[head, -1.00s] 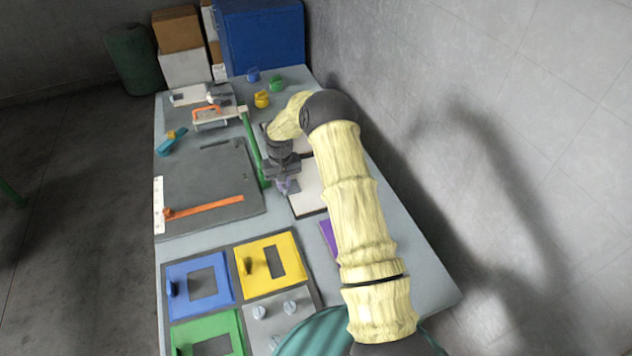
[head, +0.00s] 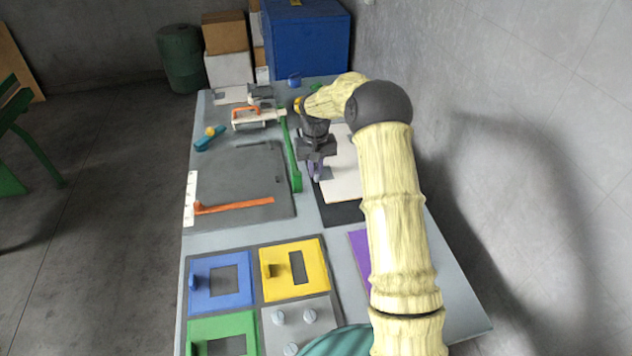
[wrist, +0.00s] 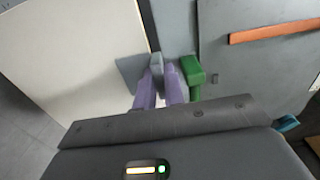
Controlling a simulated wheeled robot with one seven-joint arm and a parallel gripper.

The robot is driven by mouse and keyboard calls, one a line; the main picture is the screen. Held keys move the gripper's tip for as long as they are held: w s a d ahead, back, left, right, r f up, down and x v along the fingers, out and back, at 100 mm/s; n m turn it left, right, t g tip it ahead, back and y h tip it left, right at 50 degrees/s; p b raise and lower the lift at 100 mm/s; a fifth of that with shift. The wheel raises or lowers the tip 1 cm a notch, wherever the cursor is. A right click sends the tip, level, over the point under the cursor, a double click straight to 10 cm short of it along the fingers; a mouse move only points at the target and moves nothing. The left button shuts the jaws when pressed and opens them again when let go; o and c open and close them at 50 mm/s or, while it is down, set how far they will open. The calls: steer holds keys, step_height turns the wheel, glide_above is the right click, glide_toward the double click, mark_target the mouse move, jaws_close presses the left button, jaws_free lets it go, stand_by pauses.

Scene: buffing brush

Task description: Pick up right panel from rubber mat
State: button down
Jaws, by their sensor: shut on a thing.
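The right panel, a cream-white flat board (head: 343,180), is at the right of the table, above the dark rubber mat (head: 342,213). A strip of bare mat shows below its near edge. In the wrist view the panel (wrist: 75,55) fills the upper left, with a small grey part by its edge at the fingertips. My gripper (head: 316,172) is at the panel's left edge. Its purple fingers (wrist: 160,85) are close together, shut on the panel at this grey part. The exact contact is partly hidden by the fingers.
A green bar (head: 293,155) stands close left of my gripper; it also shows in the wrist view (wrist: 192,75). Left of it lies a dark grey board (head: 235,180) with an orange strip (head: 235,206). Blue, yellow and green framed plates lie nearer. A wall is on the right.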

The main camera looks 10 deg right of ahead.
steer(key=shift+r, duration=0.4)
